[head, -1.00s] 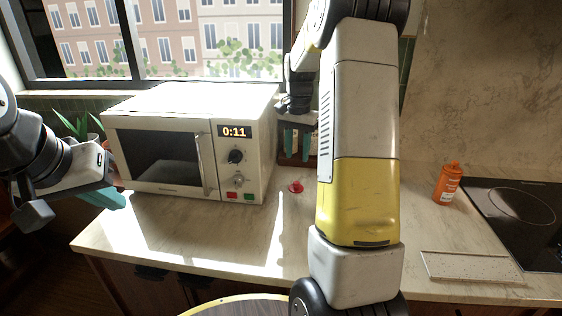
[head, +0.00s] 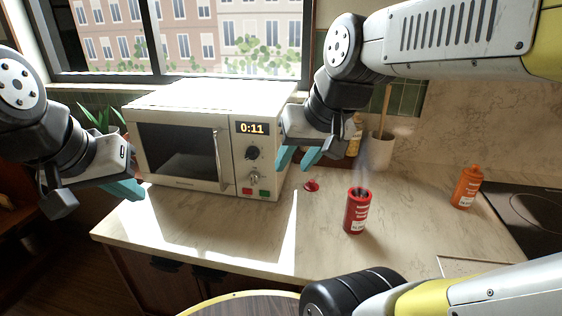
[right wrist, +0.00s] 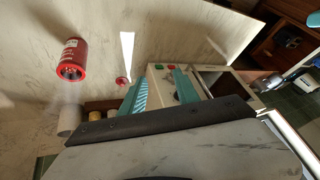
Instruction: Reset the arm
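My right gripper (head: 298,158) hangs over the counter by the right front of the microwave, its teal fingers apart with nothing between them. The fingers also show spread in the right wrist view (right wrist: 160,92). My left gripper (head: 124,189) is at the left, in front of the microwave's left side. One teal finger shows clearly, so its opening cannot be judged.
A white microwave (head: 184,182) with its door closed reads 0:11. An open, steaming red can (head: 357,212) stands upright on the counter (head: 240,240), near a small red lid (head: 312,186). An orange bottle (head: 466,188) is beside the dark hob (head: 528,205).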

